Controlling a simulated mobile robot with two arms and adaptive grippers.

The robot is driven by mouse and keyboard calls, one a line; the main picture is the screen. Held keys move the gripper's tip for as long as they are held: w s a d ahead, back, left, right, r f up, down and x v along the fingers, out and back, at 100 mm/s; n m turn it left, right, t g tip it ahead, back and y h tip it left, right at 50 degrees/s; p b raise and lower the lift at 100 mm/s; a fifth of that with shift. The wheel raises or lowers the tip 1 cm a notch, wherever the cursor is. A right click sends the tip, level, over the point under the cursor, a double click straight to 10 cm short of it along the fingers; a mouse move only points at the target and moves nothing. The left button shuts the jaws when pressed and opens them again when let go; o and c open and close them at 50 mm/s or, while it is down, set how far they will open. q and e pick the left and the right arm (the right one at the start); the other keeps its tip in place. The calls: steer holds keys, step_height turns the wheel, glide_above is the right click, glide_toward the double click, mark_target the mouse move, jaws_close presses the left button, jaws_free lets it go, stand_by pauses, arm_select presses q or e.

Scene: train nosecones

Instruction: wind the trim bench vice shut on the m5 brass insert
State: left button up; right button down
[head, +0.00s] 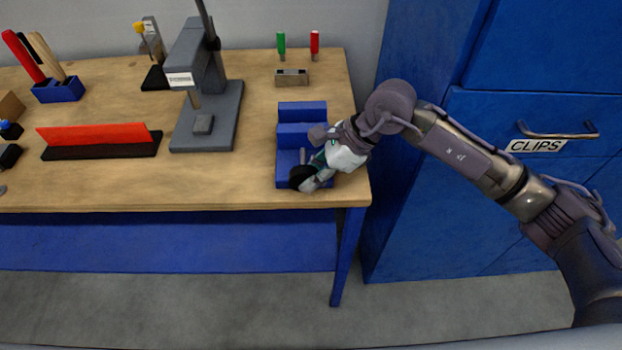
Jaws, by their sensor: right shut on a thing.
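The blue bench vice (302,113) sits near the right end of the wooden bench, its long side running front to back. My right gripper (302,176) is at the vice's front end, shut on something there. That looks like the vice's handle, but the fingers and wrist cover most of it. The m5 brass insert cannot be made out; the gripper hides part of the vice. My left gripper is not in view.
A grey press (205,90) stands left of the vice. Behind the vice, a small block (291,77) sits below a green and a red screwdriver. A red bar on a black base (100,138) lies at left. A blue cabinet labelled CLIPS (535,110) stands right of the bench (150,190).

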steer(key=c, duration=1)
jaws_free()
steer(key=v, duration=1.2)
